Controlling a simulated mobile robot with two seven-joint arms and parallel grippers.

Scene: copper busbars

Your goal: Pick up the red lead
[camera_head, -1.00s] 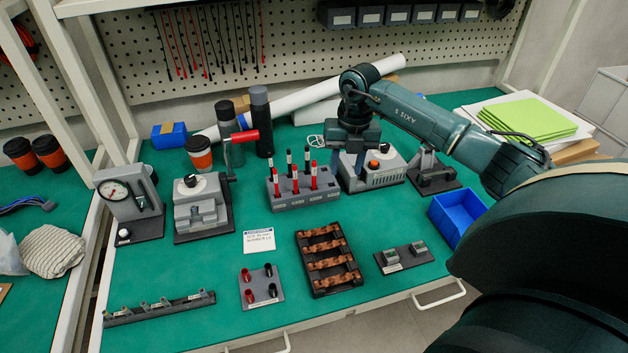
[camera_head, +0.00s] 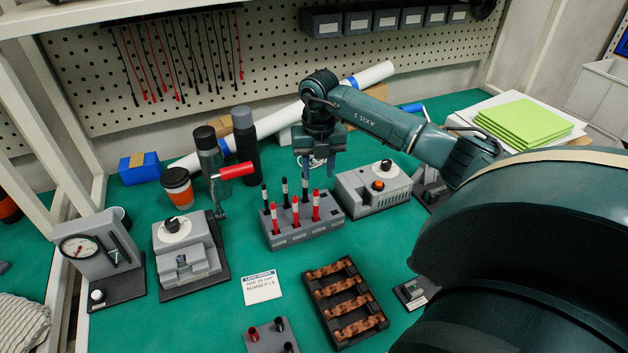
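Several red and black leads stand upright in a grey slotted holder (camera_head: 302,232) at the middle of the table. The red leads (camera_head: 294,212) are in the front row, with one at the right (camera_head: 315,205) and one at the left (camera_head: 273,216). The black leads (camera_head: 284,190) stand behind them. My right gripper (camera_head: 319,172) points down above the back right of the holder, its two fingers apart with no lead between them. The left finger appears close to the rear right black lead; I cannot tell whether they touch. My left gripper is not in view.
A grey box with a dial and orange button (camera_head: 374,190) stands right of the holder. A press with a red handle (camera_head: 188,254) is left. A busbar rack (camera_head: 344,304) and white card (camera_head: 263,287) lie in front. More leads hang on the pegboard (camera_head: 290,60).

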